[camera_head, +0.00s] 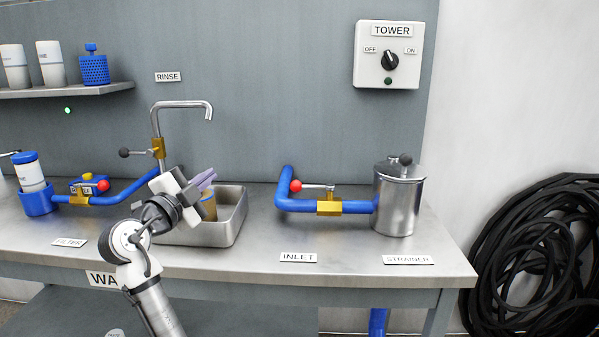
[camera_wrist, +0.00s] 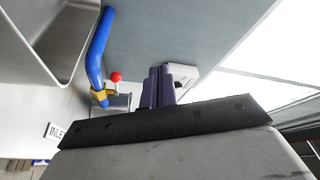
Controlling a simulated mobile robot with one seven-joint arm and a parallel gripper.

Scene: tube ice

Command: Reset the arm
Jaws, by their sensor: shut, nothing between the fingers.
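My gripper (camera_head: 205,179) is raised in front of the sink basin (camera_head: 228,222) in the head view, at the end of my arm coming up from the bottom left. Its purple fingers are together with nothing between them. In the wrist view the fingers (camera_wrist: 158,86) also show closed and empty, in front of the back panel. The gripper hides part of the basin and of a brownish cup-like object (camera_head: 208,208) in it.
The faucet (camera_head: 160,125) stands close behind my gripper. To the right are the blue inlet pipe (camera_head: 290,203) with a red-knobbed valve and the metal strainer (camera_head: 398,205). A filter assembly (camera_head: 36,190) stands at the left. A TOWER switch (camera_head: 389,58) hangs on the panel.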

